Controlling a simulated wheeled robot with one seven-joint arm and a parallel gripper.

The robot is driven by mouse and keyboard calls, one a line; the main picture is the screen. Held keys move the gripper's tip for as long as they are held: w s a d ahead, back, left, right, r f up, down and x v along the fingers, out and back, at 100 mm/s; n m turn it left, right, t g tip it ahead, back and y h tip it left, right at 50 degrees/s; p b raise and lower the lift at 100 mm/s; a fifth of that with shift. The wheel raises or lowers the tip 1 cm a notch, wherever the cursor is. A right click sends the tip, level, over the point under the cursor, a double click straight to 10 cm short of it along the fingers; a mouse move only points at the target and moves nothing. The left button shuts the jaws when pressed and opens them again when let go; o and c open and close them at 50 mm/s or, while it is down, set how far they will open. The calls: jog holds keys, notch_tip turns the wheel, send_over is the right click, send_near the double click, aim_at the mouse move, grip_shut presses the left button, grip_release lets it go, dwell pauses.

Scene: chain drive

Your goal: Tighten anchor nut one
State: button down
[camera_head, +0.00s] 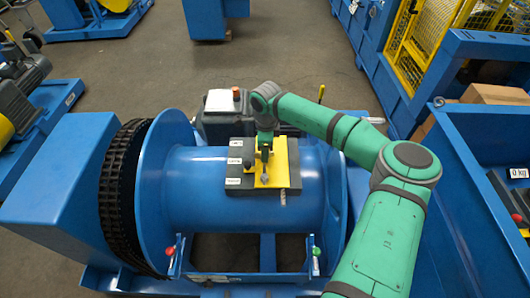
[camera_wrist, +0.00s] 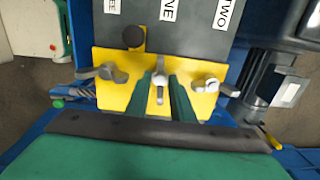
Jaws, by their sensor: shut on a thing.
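A yellow plate (camera_wrist: 120,95) carries three grey winged nuts in a row, on a dark block (camera_head: 240,178) atop the blue drum. In the wrist view the middle nut (camera_wrist: 160,80) lines up with the label ending in "NE". The left nut (camera_wrist: 100,73) is by the label ending in "EE", and the right nut (camera_wrist: 207,86) is by "TWO". My gripper (camera_wrist: 164,88) has its two green fingers on either side of the middle nut, shut on it. In the head view my gripper (camera_head: 265,150) comes down over the plate and hides part of it.
The blue winch drum (camera_head: 195,190) has a black chain (camera_head: 122,195) at its left flange. A dark knob (camera_wrist: 133,37) stands on the plate's upper edge. A grey motor housing (camera_head: 222,105) stands behind the drum. Red and green knobs (camera_head: 316,251) sit at the front frame.

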jog(key=shift+a, duration=0.35)
jog(key=c, duration=1.9)
grip_release()
jog(key=shift+o, duration=0.2)
jog(key=shift+d, duration=0.1)
jog(key=shift+r, duration=0.45)
notch_tip(320, 180, up, 10)
jog(key=shift+s, duration=0.2)
jog(key=shift+d+f, duration=0.1)
